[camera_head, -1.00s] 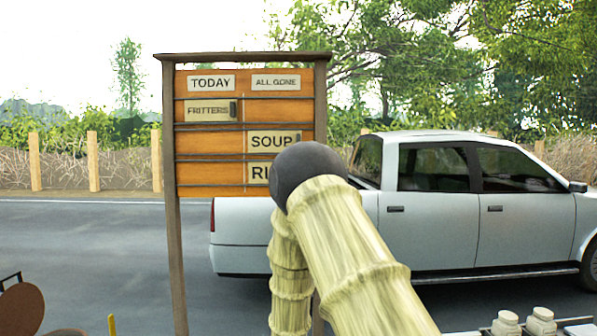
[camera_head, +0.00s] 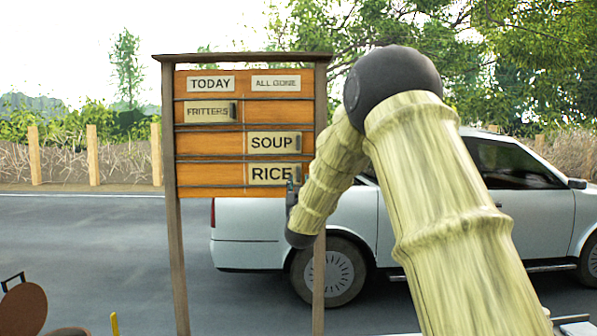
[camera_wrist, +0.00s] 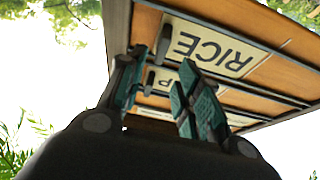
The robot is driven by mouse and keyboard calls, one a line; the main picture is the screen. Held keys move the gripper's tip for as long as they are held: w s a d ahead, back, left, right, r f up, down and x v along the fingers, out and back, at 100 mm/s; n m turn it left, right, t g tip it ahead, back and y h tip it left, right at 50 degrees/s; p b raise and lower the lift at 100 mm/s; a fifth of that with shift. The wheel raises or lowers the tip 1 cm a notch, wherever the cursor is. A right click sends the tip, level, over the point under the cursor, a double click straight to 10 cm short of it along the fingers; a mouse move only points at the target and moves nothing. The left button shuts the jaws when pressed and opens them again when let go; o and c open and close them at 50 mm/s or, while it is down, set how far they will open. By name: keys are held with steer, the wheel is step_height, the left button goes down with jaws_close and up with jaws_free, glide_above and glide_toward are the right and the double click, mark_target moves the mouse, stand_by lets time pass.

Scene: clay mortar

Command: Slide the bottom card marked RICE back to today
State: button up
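The board (camera_head: 210,180) has a TODAY column on the left and an ALL GONE column on the right. The RICE card (camera_head: 268,174) is in the bottom row, under ALL GONE. It shows upside down in the wrist view (camera_wrist: 222,48), with a dark upright handle (camera_wrist: 165,38) at its end. My gripper (camera_head: 292,186) is at the right end of the RICE card, by its handle. In the wrist view my gripper (camera_wrist: 163,58) has its two teal fingers apart, one on each side of the handle. Contact cannot be told.
The SOUP card (camera_head: 272,142) sits just above, under ALL GONE. The FRITTERS card (camera_head: 208,112) is under TODAY. The bottom row is clear left of RICE. Wooden posts hold the board, and a white pickup (camera_head: 515,215) stands behind.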

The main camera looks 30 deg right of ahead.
mark_target(299, 173)
steer(key=p+x, duration=0.3)
steer(key=x, duration=0.5)
steer(key=shift+f+p, duration=0.1)
steer(key=shift+p, duration=0.25)
jaws_close()
